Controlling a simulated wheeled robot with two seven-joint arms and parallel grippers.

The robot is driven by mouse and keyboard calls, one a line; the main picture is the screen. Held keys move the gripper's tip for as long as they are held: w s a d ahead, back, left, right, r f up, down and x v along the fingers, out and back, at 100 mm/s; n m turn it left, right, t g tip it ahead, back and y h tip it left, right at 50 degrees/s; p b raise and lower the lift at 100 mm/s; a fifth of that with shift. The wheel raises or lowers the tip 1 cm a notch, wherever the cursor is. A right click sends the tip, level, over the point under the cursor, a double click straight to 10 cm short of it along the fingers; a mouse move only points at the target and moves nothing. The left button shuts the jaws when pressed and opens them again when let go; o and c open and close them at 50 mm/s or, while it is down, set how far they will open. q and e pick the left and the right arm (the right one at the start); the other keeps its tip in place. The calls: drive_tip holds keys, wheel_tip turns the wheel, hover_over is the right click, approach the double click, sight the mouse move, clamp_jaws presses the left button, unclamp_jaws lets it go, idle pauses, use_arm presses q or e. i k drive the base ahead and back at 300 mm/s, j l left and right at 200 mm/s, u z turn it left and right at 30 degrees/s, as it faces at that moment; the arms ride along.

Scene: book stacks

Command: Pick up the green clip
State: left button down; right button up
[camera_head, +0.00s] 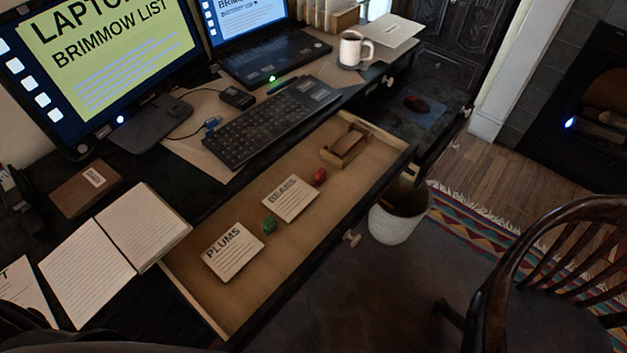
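A small green clip (269,225) lies in the open wooden drawer (290,262), between two cards. The card marked "PLUMS" (233,252) lies to its lower left. The other card (290,198), with a word too small to read surely, lies to its upper right. A small red clip (320,176) lies farther up the drawer, beside that second card. Neither of my grippers can be made out in the head view.
A wooden holder (346,146) stands at the drawer's far end. A white bin (398,217) and a wooden chair (545,260) stand right of the drawer.

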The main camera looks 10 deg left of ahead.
sight(268, 225)
drive_tip(key=u, duration=0.85)
